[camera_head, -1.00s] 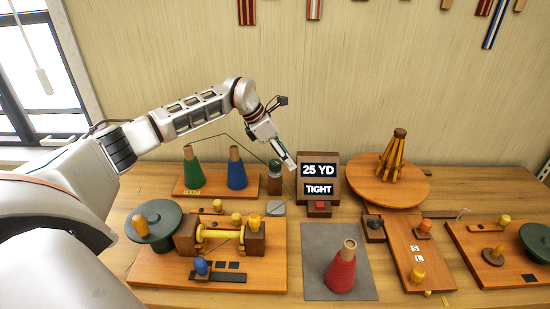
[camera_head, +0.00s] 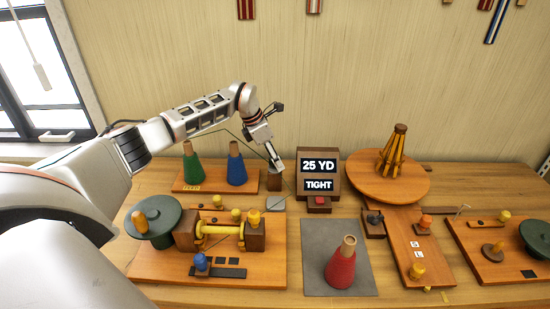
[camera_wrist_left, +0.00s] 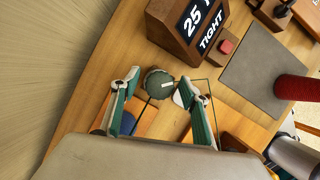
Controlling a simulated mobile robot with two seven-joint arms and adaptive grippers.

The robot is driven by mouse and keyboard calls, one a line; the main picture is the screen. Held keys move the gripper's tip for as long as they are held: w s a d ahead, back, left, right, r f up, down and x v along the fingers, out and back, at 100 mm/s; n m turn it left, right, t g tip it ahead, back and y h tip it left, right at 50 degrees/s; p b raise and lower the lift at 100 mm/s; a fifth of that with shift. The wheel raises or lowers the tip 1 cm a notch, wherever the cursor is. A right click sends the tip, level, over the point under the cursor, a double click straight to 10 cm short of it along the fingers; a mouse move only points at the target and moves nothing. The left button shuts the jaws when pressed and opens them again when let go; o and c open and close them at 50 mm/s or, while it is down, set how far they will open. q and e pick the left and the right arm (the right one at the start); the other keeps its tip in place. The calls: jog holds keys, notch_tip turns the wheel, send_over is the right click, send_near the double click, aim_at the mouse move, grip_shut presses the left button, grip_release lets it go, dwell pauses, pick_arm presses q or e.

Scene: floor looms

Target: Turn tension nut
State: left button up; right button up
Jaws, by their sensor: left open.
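The tension nut is a round dark green knob with a white mark, seen in the left wrist view (camera_wrist_left: 158,88). It tops a wooden post (camera_head: 274,183), and in the head view my gripper hides it. My left gripper (camera_head: 276,167) points down over the post. In the left wrist view its two fingers (camera_wrist_left: 158,92) are open on either side of the knob. I cannot tell whether either touches it. A display (camera_head: 319,174) right of the post reads "25 YD" and "TIGHT". My right gripper is not in view.
Green (camera_head: 193,165) and blue (camera_head: 236,167) thread cones stand left of the post. A winder board (camera_head: 150,267) lies in front, and a red cone (camera_head: 341,268) stands on a grey mat (camera_head: 316,237). A round wooden turntable (camera_head: 363,184) is at right.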

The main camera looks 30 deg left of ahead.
pick_arm(q)
jog(key=shift+c, duration=0.3)
jog(key=c, duration=1)
jog(key=shift+c, duration=0.2)
